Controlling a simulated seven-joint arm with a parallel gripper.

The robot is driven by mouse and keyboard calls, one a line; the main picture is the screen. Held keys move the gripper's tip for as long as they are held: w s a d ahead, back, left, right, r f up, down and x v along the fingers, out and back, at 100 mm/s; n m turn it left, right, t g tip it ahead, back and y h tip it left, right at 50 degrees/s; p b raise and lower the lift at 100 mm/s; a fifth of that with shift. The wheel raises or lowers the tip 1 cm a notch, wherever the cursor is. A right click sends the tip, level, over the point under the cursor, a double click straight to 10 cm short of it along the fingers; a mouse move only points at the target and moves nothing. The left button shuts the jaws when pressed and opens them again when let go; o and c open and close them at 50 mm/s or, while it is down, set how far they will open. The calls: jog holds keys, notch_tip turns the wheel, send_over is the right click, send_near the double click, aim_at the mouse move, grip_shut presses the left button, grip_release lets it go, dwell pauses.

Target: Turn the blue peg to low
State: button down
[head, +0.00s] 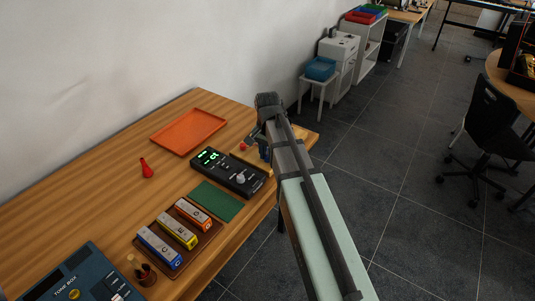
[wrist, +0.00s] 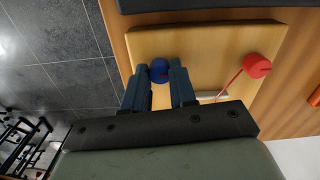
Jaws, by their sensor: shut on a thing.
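The blue peg (wrist: 158,71) is a round knob near the edge of a light wooden board (wrist: 205,42) in the wrist view. My gripper (wrist: 160,76) has one finger on each side of the peg and is shut on it. The peg's lower part is hidden between the fingers. A red peg (wrist: 256,66) stands apart to the right on the same board, with a thin red line running from it towards the fingers. In the head view, my gripper (head: 262,146) is at the table's far right end by the red peg (head: 243,146); the blue peg is hidden there.
A black device (head: 229,172) with a green display and a knob stands close beside the board. An orange tray (head: 188,131), a red object (head: 146,168), a green mat (head: 216,201) and a brown rack (head: 207,238) of coloured blocks lie further along the table. Floor lies right of the table.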

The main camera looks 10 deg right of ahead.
aim_at(267, 156)
jog(key=shift+m, duration=0.5)
jog(key=c, duration=0.9)
grip_release()
notch_tip(267, 156, up, 14)
jog(key=shift+f, duration=0.1)
jog(key=shift+w, duration=0.1)
dwell(0.3)
